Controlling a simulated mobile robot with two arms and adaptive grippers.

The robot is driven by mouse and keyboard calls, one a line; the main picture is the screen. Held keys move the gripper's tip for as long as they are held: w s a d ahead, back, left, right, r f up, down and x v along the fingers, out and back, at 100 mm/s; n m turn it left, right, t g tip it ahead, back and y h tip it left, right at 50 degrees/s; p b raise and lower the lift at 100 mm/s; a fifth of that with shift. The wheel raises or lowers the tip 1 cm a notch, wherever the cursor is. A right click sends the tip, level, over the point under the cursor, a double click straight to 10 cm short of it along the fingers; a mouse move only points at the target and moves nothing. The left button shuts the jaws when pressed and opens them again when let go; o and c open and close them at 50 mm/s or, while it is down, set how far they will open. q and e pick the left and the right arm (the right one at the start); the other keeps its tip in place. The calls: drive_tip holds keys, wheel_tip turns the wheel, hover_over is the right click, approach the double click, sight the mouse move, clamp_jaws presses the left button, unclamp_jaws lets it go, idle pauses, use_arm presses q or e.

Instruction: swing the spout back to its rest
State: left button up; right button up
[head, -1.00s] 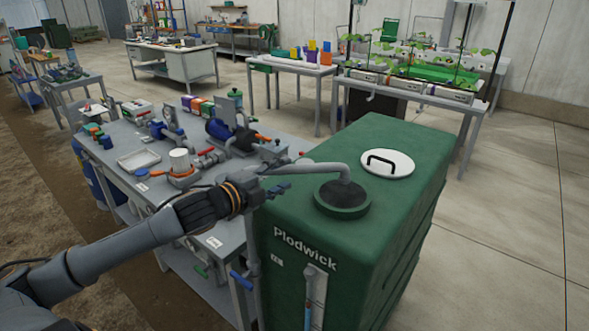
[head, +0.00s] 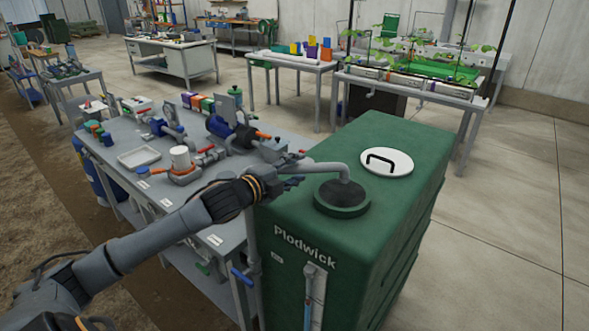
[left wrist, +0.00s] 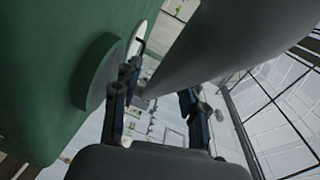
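The spout (head: 328,167) is a grey bent pipe that runs from the bench's end over the green tank (head: 392,215). Its tip points down into the dark round opening (head: 341,193) on the tank top. My left gripper (head: 289,182) is just on the near side of the spout, close to its bench end. In the left wrist view the spout (left wrist: 230,45) is a large grey tube passing close ahead of my left gripper (left wrist: 158,98). The two fingers are apart with no grip on it. Whether they touch it cannot be told. My right gripper is not in view.
The grey bench (head: 120,129) left of the tank carries a pump (head: 233,135), a tray (head: 139,158), a white cup (head: 180,157) and valves. A white lid (head: 387,163) with a black handle sits on the tank top. The floor right of the tank is clear.

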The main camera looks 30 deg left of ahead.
use_arm(q)
clamp_jaws()
drive_tip(key=shift+w+a+y, duration=0.1)
drive_tip(key=shift+w+y, duration=0.05)
drive_tip(key=shift+y, duration=0.15)
drive_tip(key=w+a+n+g+y, duration=0.4)
drive_tip(key=a+n+y, duration=0.4)
drive_tip(key=y, duration=0.4)
drive_tip(key=shift+a+n, duration=0.35)
drive_tip(key=shift+n, duration=0.55)
drive_tip(key=shift+w+r, duration=0.1)
drive_tip(key=shift+o, duration=1.3)
unclamp_jaws()
drive_tip(key=shift+a, duration=0.2)
